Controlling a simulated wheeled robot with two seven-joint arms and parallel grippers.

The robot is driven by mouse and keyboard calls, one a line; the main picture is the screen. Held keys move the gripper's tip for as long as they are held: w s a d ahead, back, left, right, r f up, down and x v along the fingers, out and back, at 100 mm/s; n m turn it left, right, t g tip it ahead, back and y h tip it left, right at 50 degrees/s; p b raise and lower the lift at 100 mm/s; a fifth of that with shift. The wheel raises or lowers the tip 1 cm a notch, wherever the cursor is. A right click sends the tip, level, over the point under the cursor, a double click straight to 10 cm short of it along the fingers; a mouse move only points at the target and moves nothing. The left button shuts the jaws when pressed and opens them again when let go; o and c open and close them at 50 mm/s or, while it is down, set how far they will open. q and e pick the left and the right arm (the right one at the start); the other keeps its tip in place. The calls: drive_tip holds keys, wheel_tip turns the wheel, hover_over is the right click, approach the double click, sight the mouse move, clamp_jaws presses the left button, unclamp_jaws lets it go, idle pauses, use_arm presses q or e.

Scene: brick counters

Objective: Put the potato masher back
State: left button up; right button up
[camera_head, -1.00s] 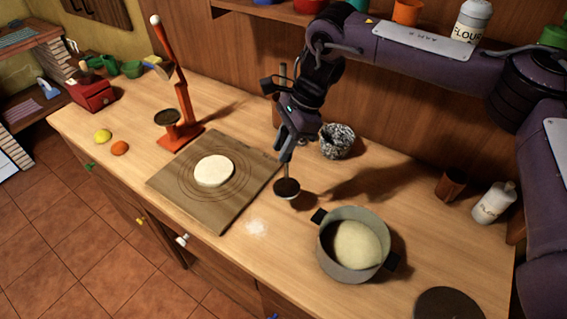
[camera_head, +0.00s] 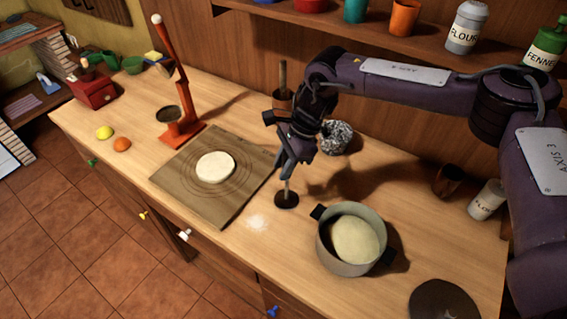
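The potato masher has a thin pale shaft and a dark round disc (camera_head: 286,200) at its lower end. It is upright, between the wooden board and the pot. My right gripper (camera_head: 287,172) points down and appears shut on the shaft above the disc. The disc is at or very near the counter top; I cannot tell whether it touches. The masher's upper part is hidden by my gripper and wrist. A brown wooden cylinder with a stick (camera_head: 283,98) shows behind my wrist; I cannot tell whether it belongs to the masher. My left gripper is not in view.
A board (camera_head: 225,205) with flat dough (camera_head: 215,167) lies left. A pot (camera_head: 338,258) with dough stands right. A speckled bowl (camera_head: 338,138) is behind my gripper. An orange stand (camera_head: 180,130) is back left. A dark disc (camera_head: 440,302) lies front right. White flour marks the counter.

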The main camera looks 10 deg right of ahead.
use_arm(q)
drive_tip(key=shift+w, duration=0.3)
use_arm(e)
drive_tip(key=shift+o, duration=1.4)
drive_tip(key=shift+r, duration=0.15)
drive_tip(key=shift+w+d+r, duration=0.1)
drive_tip(key=shift+r, duration=0.1)
use_arm(q)
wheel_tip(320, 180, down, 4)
drive_tip(key=b, duration=0.4)
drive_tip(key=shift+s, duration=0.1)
use_arm(e)
drive_tip(key=v, duration=1.1)
drive_tip(key=shift+r, duration=0.25)
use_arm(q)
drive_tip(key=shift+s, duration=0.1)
use_arm(e)
drive_tip(key=shift+d+f, duration=0.1)
